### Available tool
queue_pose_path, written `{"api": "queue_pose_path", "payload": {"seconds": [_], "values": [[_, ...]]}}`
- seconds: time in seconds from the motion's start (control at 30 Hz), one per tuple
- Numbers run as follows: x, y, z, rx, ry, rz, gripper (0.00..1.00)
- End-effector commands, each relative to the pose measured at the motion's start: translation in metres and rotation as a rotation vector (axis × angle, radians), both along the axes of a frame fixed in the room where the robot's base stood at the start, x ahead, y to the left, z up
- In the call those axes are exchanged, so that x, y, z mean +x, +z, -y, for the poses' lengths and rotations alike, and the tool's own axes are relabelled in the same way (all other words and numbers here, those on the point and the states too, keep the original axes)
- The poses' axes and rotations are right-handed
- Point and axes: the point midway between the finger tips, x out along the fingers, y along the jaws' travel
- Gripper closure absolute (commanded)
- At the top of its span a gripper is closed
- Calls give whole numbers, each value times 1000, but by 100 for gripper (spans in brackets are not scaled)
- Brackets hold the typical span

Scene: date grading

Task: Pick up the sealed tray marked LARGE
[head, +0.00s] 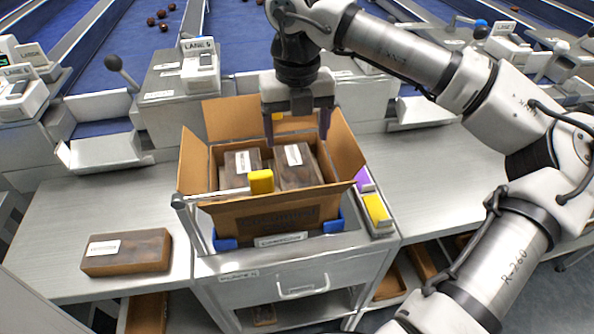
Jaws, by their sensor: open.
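A sealed brown tray (150,257) with a white label lies flat on the left worktop; its label is too small to read surely. Two more dark trays stand inside an open cardboard carton (275,217): a left tray (228,181) and a right tray (297,176), each with a white label I cannot read. I cannot tell which tray is marked LARGE. My gripper (296,128) is open and empty, pointing down above the back part of the carton, apart from the trays. The lower parts of the carton trays are hidden by its front wall.
The carton sits in a blue holder (333,224) on a drawer stand, its flaps spread outward. A bar with a yellow block (261,181) crosses its front left. Purple and yellow pads (377,208) lie to its right. The right worktop (440,175) is clear.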

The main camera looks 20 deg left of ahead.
Motion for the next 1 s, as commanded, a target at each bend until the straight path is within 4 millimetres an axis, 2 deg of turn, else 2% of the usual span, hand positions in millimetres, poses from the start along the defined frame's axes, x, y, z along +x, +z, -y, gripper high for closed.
{"api": "queue_pose_path", "payload": {"seconds": [0.1,0.27,0.6,0.87,1.0], "values": [[-1,-13,0,2,2,-1,24],[-1,-22,-1,0,4,-1,24],[-3,-66,-2,3,3,-2,24],[-2,-69,-2,2,3,0,24],[-2,-69,-2,2,3,0,42]]}}
